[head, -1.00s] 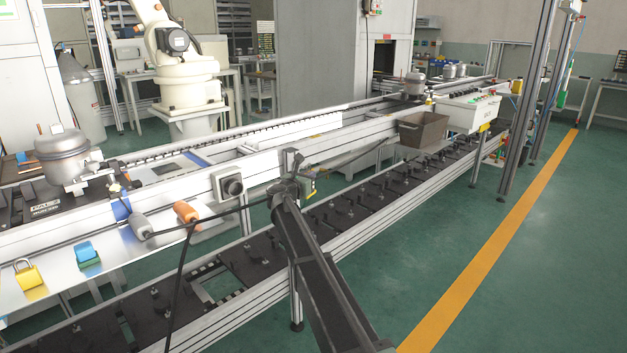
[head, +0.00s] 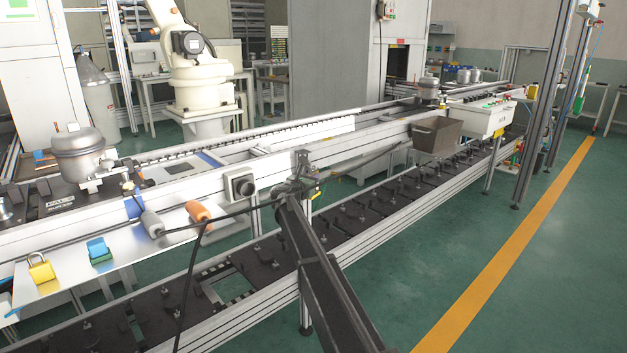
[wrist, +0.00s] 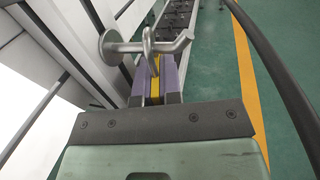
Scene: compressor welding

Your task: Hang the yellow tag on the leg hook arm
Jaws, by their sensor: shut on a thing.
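My gripper (wrist: 156,72) is shut on the yellow tag (wrist: 155,88), a narrow yellow strip between its two purple fingers in the wrist view. A grey metal rod, which looks like the leg hook arm (wrist: 174,46), crosses just beyond the fingertips. It has a round disc at its left end and a bent right end. A grey loop (wrist: 149,40) stands at the rod above the tag. I cannot tell whether it encircles the rod or only overlaps it. In the head view my gripper (head: 300,187) is beside the conveyor's front rail, with a small bit of yellow showing.
A brown bin (head: 437,137) hangs farther along.

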